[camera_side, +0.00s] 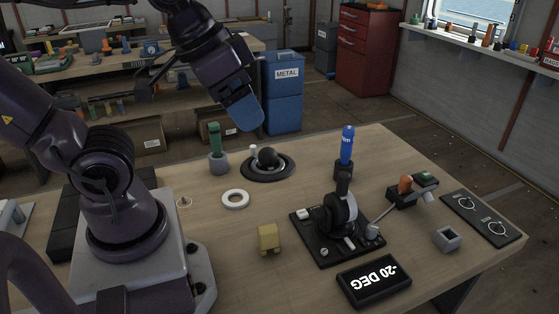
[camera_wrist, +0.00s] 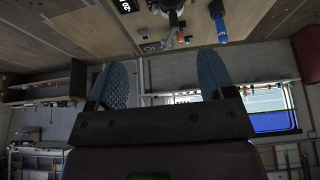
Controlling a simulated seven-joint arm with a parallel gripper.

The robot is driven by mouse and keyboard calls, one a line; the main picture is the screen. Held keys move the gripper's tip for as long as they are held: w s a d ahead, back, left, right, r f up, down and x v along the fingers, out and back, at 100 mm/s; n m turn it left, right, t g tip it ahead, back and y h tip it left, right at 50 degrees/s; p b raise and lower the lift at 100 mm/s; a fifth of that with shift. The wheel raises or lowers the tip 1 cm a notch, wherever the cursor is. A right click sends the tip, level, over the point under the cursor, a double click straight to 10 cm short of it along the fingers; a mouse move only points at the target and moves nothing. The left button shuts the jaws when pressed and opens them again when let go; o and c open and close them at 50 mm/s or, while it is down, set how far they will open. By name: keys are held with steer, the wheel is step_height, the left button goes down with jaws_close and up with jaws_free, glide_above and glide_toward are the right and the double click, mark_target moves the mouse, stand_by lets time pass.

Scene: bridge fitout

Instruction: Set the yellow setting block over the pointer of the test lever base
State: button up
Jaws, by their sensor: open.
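The yellow setting block (camera_side: 268,238) stands upright on the bench, left of the test lever base and apart from it. The test lever base (camera_side: 322,251) is a black plate carrying a dark round body with a lever; small pale parts sit on it, and I cannot tell which is the pointer. A black display (camera_side: 373,282) in front reads "-20 DEG". My gripper (camera_side: 246,114) is high above the back of the bench, far from the block. In the wrist view its two blue fingers (camera_wrist: 162,82) are apart with nothing between them.
A white ring (camera_side: 235,199), a green-handled tool in a grey holder (camera_side: 218,163) and a black round dish with a ball (camera_side: 267,168) stand behind the block. A grey square socket (camera_side: 447,239) is at right. Bench around the block is clear.

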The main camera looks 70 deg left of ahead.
step_height(320, 180, down, 10)
steer(key=w+n+g, duration=0.2)
steer(key=n+g, duration=0.2)
steer(key=g, duration=0.1)
steer(key=n, duration=1.3)
glide_above(268, 229)
step_height(268, 229, down, 9)
step_height(268, 229, down, 13)
steer(key=shift+c, duration=0.4)
steer(key=c, duration=1.2)
steer(key=shift+r, duration=3.55)
